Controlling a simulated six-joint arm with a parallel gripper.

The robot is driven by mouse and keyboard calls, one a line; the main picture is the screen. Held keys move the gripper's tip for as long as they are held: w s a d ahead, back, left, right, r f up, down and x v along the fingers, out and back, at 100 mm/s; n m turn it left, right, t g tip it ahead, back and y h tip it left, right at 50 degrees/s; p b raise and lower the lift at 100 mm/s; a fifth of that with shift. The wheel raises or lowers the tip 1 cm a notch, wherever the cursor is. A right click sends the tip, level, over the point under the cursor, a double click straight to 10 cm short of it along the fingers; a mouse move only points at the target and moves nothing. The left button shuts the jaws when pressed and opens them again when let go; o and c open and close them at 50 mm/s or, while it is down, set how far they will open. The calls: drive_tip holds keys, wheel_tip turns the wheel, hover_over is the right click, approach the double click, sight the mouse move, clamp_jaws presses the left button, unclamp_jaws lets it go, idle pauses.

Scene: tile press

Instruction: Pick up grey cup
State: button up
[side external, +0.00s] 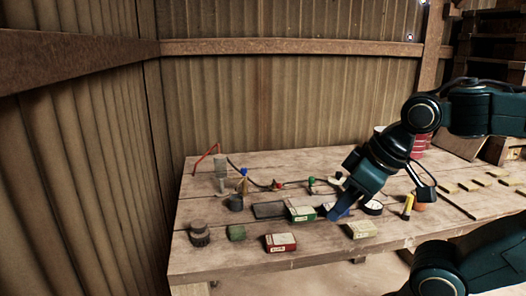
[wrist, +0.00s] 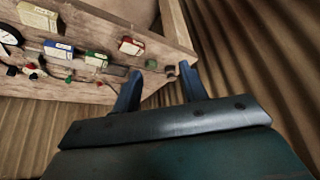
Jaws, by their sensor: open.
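A small dark grey cup-like piece (side external: 235,203) stands on the left half of the table in the side external view. A lighter grey cylinder (side external: 221,160) stands behind it, so I cannot tell for sure which is the grey cup. My gripper (side external: 336,214) is over the middle-right of the table, well to the right of both, with its blue fingers angled down. In the wrist view my gripper (wrist: 160,67) has its two fingers apart with nothing held between them. The grey cup is not clearly made out in the wrist view.
A green-and-white box (side external: 301,214), a red box (side external: 281,243), a cream box (side external: 361,229) and a green block (side external: 236,233) lie near the front. A dark round piece (side external: 199,234) stands at the front left. A red bent rod (side external: 206,156) rises at the back left.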

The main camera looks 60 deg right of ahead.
drive_tip(key=o, duration=0.5)
drive_tip(key=shift+w, duration=0.1)
drive_tip(key=w+d+r+n, duration=0.1)
drive_tip(key=w+d, duration=0.2)
drive_tip(key=w, duration=0.7)
drive_tip(key=w+d+r, duration=0.1)
drive_tip(key=w+d, duration=0.2)
drive_tip(key=w, duration=0.8)
drive_tip(key=shift+n+g+y, duration=0.4)
drive_tip(key=shift+g+y, duration=0.1)
drive_tip(key=shift+g, duration=0.1)
drive_tip(key=w+d+f, duration=0.4)
drive_tip(key=w+d, duration=0.1)
drive_tip(key=w+d+f, duration=0.4)
drive_tip(key=w+f, duration=0.1)
drive_tip(key=w+d+f, duration=0.5)
drive_tip(key=shift+w+d, duration=0.25)
drive_tip(key=shift+d, duration=0.1)
